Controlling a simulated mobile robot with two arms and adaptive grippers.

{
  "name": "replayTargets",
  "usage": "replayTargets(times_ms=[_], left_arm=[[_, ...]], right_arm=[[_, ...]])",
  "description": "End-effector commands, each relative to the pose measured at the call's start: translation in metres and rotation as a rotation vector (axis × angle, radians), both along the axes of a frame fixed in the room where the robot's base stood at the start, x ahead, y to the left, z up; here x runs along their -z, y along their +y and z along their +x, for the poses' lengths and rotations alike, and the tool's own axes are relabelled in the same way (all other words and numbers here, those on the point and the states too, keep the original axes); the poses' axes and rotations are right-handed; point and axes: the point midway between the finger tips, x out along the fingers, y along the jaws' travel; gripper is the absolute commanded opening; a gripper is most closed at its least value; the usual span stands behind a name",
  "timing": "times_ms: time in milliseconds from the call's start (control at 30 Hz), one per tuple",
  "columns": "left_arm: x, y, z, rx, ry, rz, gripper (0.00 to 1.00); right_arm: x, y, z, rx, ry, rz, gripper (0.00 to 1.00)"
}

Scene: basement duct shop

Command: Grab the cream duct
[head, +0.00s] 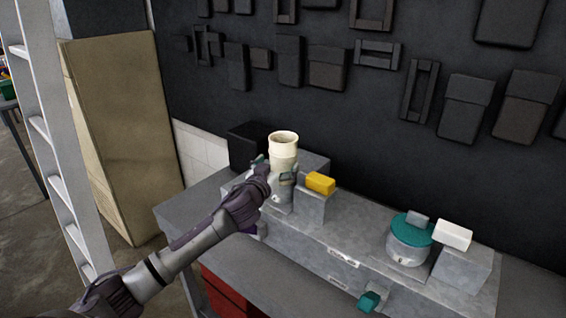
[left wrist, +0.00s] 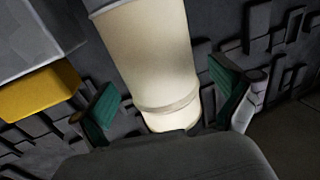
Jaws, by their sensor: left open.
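In the left wrist view the cream duct (left wrist: 155,60) passes between the green-padded fingers of my left gripper (left wrist: 165,100). The fingers are open, one on each side of the duct, with visible gaps to it. I cannot tell how deep the duct sits between them. My right gripper is not in view.
A yellow block (head: 320,183) sits on a grey block just right of the duct. A teal-topped round can (head: 409,240) and a white block (head: 454,234) are further right. A black box (head: 246,147) stands behind left. A ladder (head: 50,150) is at the left.

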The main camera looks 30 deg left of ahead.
Motion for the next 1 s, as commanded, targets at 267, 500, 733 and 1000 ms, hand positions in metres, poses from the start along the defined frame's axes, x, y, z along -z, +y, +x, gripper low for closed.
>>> replayTargets(times_ms=[267,500,733,1000], left_arm=[[-0.005,0.004,0.031,-0.001,0.0,-0.001,1.0],[-0.003,0.004,0.032,-0.001,0.001,-0.001,1.0],[-0.003,0.005,0.032,-0.001,0.001,-0.001,0.63],[-0.004,0.005,0.032,-0.001,-0.001,0.0,0.35]], right_arm=[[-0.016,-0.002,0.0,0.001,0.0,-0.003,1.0],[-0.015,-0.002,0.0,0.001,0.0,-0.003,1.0],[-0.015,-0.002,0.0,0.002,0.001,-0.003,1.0],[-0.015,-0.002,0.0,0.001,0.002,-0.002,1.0]])
